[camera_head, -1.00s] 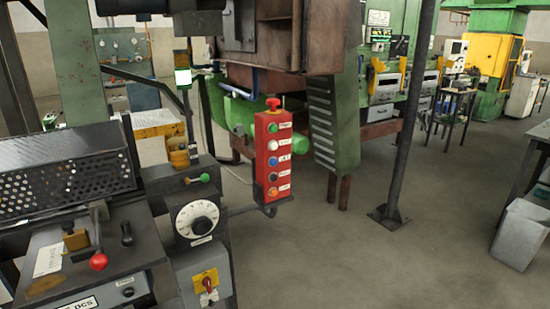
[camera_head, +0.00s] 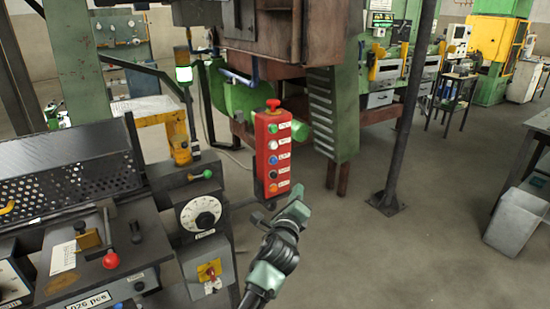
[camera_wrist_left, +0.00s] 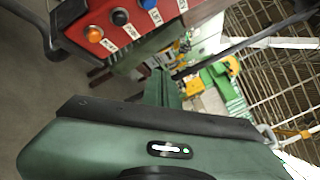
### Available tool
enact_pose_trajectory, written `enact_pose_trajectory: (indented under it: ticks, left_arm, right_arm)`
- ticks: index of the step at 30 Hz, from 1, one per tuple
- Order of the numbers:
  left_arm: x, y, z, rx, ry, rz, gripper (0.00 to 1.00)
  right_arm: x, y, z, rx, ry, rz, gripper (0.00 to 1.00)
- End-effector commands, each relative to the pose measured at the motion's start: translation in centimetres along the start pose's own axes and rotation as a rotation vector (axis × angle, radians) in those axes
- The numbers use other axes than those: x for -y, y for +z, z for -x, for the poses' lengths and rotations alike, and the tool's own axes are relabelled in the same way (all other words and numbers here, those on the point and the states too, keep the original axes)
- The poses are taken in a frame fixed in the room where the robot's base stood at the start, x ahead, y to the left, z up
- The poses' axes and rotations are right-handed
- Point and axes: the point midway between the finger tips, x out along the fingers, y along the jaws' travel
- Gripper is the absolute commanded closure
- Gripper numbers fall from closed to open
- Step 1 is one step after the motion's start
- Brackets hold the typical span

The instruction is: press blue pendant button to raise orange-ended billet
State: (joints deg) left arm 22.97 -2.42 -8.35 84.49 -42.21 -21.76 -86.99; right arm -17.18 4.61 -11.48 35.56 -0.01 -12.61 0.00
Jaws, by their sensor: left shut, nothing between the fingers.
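The red pendant box (camera_head: 262,155) hangs upright near the middle of the head view, with green, white, blue, black and orange buttons down its front and a red knob on top. Its blue button (camera_head: 273,160) is the middle one. In the left wrist view the pendant shows at the top, with the blue button (camera_wrist_left: 150,4) at the frame's edge. My left gripper (camera_head: 297,195) is shut and empty, just right of and below the pendant's lower end, apart from the buttons in the picture. No orange-ended billet can be made out. My right gripper is out of view.
A control console with a dial (camera_head: 201,214) and perforated cover (camera_head: 80,165) stands at left. A dark post (camera_head: 405,110) rises from the floor at right. A grey bin (camera_head: 515,225) stands far right.

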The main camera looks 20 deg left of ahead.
Motion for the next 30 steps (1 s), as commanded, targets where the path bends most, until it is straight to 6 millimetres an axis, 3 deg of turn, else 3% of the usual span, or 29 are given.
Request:
enact_pose_trajectory:
  ticks: [3, 8, 20, 30]
  left_arm:
    - [2.0, 1.7, -0.2, 0.031, -0.025, -0.043, 1.0]
    - [2.5, 2.2, -0.3, 0.04, -0.032, -0.059, 1.0]
    - [2.0, 2.5, -0.8, 0.039, -0.03, -0.059, 1.0]
    - [0.0, 5.0, -4.0, 0.04, -0.031, -0.059, 1.0]
  right_arm:
    - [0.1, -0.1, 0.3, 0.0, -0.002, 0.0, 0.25]
    - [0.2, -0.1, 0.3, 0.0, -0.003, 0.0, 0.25]
    - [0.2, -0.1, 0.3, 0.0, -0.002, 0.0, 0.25]
    - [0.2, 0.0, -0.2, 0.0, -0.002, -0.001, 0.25]
